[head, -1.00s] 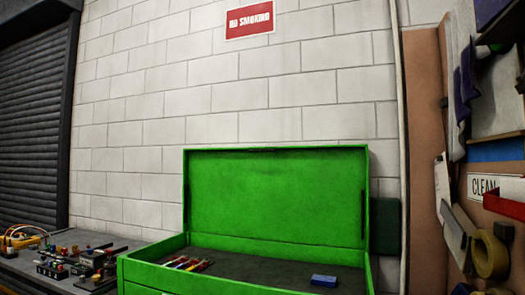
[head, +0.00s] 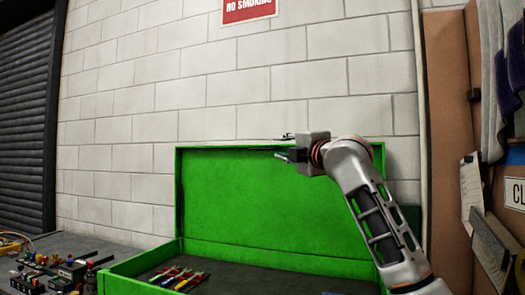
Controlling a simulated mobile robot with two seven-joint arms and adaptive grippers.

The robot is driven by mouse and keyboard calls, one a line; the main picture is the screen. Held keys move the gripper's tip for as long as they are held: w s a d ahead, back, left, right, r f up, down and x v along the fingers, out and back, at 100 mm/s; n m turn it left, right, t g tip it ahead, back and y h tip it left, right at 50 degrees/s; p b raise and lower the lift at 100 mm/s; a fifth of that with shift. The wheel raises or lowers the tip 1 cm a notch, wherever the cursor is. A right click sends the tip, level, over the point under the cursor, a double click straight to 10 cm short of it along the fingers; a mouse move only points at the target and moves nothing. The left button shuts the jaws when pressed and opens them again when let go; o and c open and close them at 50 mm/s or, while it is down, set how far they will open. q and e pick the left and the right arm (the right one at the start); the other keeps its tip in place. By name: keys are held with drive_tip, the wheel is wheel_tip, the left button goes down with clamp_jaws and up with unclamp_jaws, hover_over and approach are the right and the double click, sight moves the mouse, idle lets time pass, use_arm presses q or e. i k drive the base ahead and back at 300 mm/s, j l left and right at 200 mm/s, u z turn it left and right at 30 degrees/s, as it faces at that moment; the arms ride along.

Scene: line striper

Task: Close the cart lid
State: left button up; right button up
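The green cart's lid (head: 230,200) stands open and upright against the wall. The cart body (head: 115,283) is below it, cut off by the bottom of the picture. My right gripper (head: 284,147) is at the lid's top edge, right of its middle. Its two fingers are spread, one above the edge and one below it in the picture. I cannot tell whether they touch the lid. My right arm hides the lid's upper right part. My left gripper is not in view.
Several colored-handled tools (head: 178,278) lie inside the cart at the left. A bench with small electrical parts (head: 50,270) stands at the left. A brown board (head: 452,130) with hanging items is at the right. A white block wall (head: 140,110) is behind.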

sight(244, 195)
drive_tip(key=i, duration=1.45)
